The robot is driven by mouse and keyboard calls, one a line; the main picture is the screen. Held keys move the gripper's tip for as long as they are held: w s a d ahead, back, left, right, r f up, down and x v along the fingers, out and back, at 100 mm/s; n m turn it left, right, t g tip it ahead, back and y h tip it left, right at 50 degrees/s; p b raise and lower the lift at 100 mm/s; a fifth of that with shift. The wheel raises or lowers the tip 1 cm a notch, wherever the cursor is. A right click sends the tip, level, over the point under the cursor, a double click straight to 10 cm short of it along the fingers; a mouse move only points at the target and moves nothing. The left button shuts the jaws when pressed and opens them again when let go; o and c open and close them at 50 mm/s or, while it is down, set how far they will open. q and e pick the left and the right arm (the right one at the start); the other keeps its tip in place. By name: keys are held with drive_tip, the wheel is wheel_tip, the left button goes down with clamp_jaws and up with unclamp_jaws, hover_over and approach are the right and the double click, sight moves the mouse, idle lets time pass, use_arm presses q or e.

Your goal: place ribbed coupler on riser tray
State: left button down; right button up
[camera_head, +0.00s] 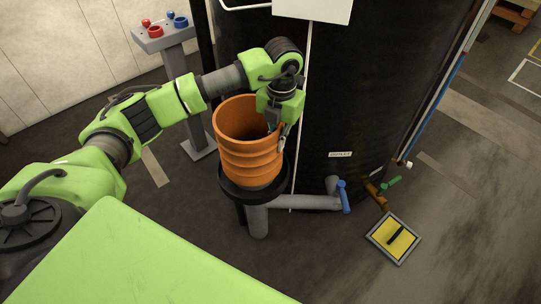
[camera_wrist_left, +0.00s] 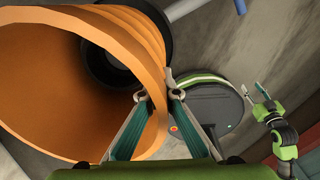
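The ribbed coupler (camera_head: 248,142) is a wide orange tube with an open top. In the head view it stands upright over the black round riser tray (camera_head: 228,190). Whether its bottom touches the tray is hard to tell. My left gripper (camera_head: 283,142) is at the coupler's right rim. In the left wrist view, the left gripper (camera_wrist_left: 161,96) has one finger inside and one outside the coupler wall (camera_wrist_left: 60,85), closed on it. The dark tray (camera_wrist_left: 155,14) shows beyond the coupler. My right gripper (camera_wrist_left: 253,88) appears open and empty at the right of the wrist view.
A grey pipe with a blue-handled valve (camera_head: 344,196) runs right from below the tray. A large black tank (camera_head: 375,90) stands just behind. A grey pedestal (camera_head: 168,40) with red and blue parts is at back left. A yellow floor panel (camera_head: 393,238) lies at right.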

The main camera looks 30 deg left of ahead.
sight(278, 154)
use_arm(q)
wheel_tip(278, 154, down, 5)
drive_tip(key=shift+f, duration=0.15)
drive_tip(key=shift+w, duration=0.1)
use_arm(e)
drive_tip(key=shift+w+a+r, duration=0.1)
drive_tip(key=shift+w+r, duration=0.5)
drive_tip(key=shift+r, duration=0.35)
use_arm(q)
drive_tip(key=shift+f+b, duration=0.15)
drive_tip(key=shift+b, duration=0.15)
use_arm(e)
drive_tip(key=shift+s, duration=0.1)
use_arm(q)
drive_tip(key=c, duration=2.6)
unclamp_jaws()
drive_tip(key=shift+o, duration=0.2)
use_arm(e)
drive_tip(key=shift+r, duration=0.1)
use_arm(q)
drive_tip(key=shift+r, duration=0.2)
wheel_tip(278, 154, up, 12)
drive_tip(key=p, duration=0.1)
drive_tip(key=shift+d, duration=0.15)
use_arm(e)
drive_tip(key=s+f, duration=0.2)
drive_tip(key=f, duration=0.1)
drive_tip(key=shift+d+f, duration=0.2)
drive_tip(key=shift+f, duration=0.1)
